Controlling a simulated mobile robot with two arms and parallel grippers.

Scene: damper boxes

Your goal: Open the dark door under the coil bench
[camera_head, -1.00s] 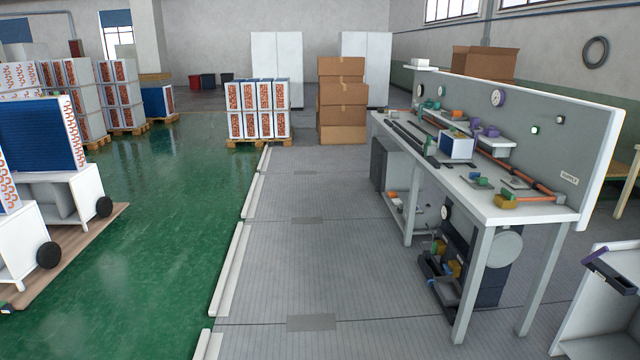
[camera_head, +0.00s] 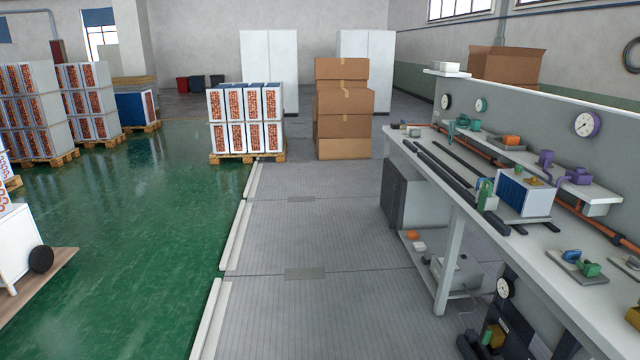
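The coil bench (camera_head: 455,205) runs along the right side of the head view, with a blue-finned coil block (camera_head: 523,194) on its top. Under its far end stands a grey cabinet (camera_head: 428,203). The dark door (camera_head: 394,197) is on the cabinet's left face, toward the aisle. It looks closed, seen at a steep angle; its handle is too small to make out. Neither of my grippers is in view.
The grey aisle floor (camera_head: 330,235) left of the bench is clear. White curbs (camera_head: 236,235) edge the green floor. Cardboard boxes (camera_head: 343,125) and a pallet of coils (camera_head: 245,155) stand ahead. A low shelf (camera_head: 425,255) and bench leg (camera_head: 448,262) are near the cabinet.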

